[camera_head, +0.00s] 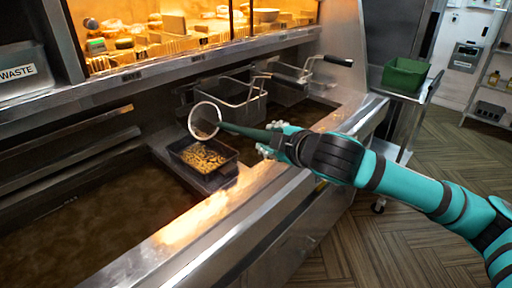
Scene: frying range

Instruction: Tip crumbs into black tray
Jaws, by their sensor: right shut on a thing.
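The black tray (207,180) sits by the fryer's front ledge, left of centre, with golden-brown crumbs (203,157) in it. A skimmer (244,130) with a pale round rim and a dark green handle is above the tray. Its rim is steeply tilted, almost on edge, and apart from the crumbs. I cannot make out any crumbs on the skimmer. My right gripper (270,142) is shut on the far end of the handle, right of the tray. The arm partly hides the fingers. My left gripper is not in view.
Dark oil vats (80,215) lie left of the tray. Fry baskets (245,98) with raised handles stand behind the skimmer. A lit food shelf (190,30) and a WASTE bin (22,75) are at the back. A green bin (405,75) stands on a cart at right.

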